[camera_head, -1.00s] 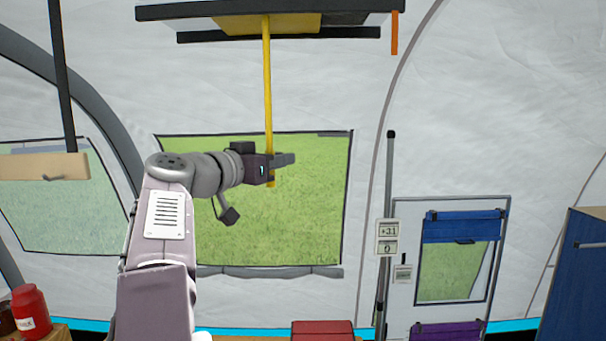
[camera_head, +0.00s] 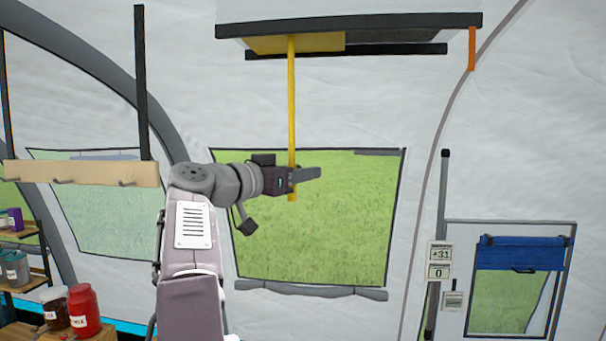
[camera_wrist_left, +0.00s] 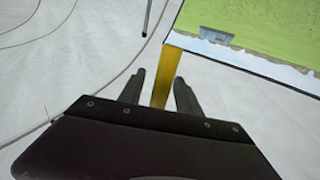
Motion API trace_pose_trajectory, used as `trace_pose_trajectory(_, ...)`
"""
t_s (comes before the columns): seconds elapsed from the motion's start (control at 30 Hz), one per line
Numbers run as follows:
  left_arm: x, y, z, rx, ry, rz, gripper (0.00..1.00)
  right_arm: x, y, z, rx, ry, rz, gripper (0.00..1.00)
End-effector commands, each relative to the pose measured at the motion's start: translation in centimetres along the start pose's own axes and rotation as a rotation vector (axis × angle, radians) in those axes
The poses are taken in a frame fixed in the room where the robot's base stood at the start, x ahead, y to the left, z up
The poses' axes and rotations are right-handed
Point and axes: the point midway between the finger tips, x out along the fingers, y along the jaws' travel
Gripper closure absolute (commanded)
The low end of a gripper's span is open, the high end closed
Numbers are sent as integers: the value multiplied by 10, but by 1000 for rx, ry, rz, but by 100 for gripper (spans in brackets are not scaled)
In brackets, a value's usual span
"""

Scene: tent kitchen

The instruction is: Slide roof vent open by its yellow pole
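The yellow pole (camera_head: 291,95) hangs nearly upright from the roof vent (camera_head: 295,44), beneath its yellow panel. A dark strip shows beside the panel on its right. My left gripper (camera_head: 305,174) comes in from the left and is around the pole near its lower end. A short piece of pole shows below the fingers. In the left wrist view, the pole (camera_wrist_left: 167,77) passes between the two close-set fingers (camera_wrist_left: 160,90); contact on both sides is not clearly visible. My right gripper is not in view.
A wooden hook rail (camera_head: 80,173) hangs at left. Jars (camera_head: 83,310) stand at the lower left. A grey upright pole (camera_head: 442,210) and a blue-topped unit (camera_head: 522,254) are at right. The space around the yellow pole looks clear.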

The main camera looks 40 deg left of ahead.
Motion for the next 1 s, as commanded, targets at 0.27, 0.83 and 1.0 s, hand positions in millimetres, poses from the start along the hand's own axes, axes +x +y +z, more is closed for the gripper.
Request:
trace_pose_trajectory(0.27, -1, 0, 2, -1, -3, 2, 60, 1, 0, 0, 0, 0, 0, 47)
trace_pose_trajectory(0.83, -83, -5, 3, -3, -2, -2, 60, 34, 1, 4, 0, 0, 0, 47)
trace_pose_trajectory(1.0, -90, -4, 2, -3, -3, 1, 60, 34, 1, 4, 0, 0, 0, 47)
